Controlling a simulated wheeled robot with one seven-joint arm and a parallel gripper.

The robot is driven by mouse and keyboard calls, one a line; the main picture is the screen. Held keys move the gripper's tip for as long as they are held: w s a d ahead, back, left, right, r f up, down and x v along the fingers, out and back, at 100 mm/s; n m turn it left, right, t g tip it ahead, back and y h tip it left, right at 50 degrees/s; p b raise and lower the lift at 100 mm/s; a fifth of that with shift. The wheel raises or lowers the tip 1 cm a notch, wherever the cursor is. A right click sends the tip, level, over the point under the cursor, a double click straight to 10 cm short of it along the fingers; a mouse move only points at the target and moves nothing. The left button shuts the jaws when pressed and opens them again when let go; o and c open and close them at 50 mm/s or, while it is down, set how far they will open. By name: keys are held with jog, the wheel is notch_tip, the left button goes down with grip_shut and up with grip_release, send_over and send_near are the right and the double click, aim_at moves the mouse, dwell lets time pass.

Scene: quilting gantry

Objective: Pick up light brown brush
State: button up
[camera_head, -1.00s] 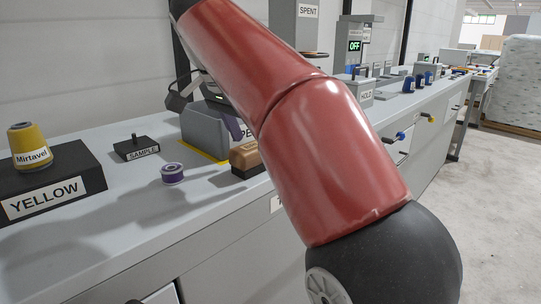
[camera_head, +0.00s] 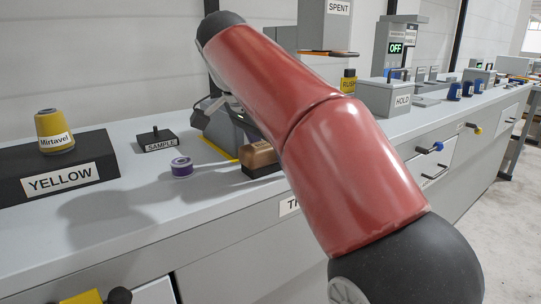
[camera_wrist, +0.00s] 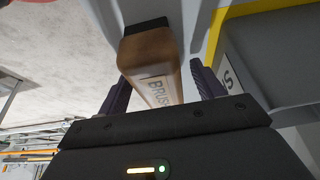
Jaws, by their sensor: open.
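The light brown brush (camera_head: 262,154), a wooden block with a dark underside, lies on the grey counter near its front edge. My red arm hides part of its right end in the head view. In the wrist view the brush (camera_wrist: 150,50), with a "BRUSH" label, lies between the two dark purple fingers of my gripper (camera_wrist: 162,86). The fingers are apart, with gaps visible beside the brush. In the head view my gripper is mostly hidden behind my arm, by the grey stand.
A purple spool (camera_head: 181,167) and a black SAMPLE block (camera_head: 158,144) stand left of the brush. A yellow cone (camera_head: 55,133) sits on the black YELLOW block (camera_head: 58,170). The grey HOLD box (camera_head: 392,97) stands to the right. The counter's front left is clear.

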jog(key=shift+f, duration=0.2)
dwell(0.3)
jog(key=c, duration=1.1)
jog(key=shift+r, duration=0.1)
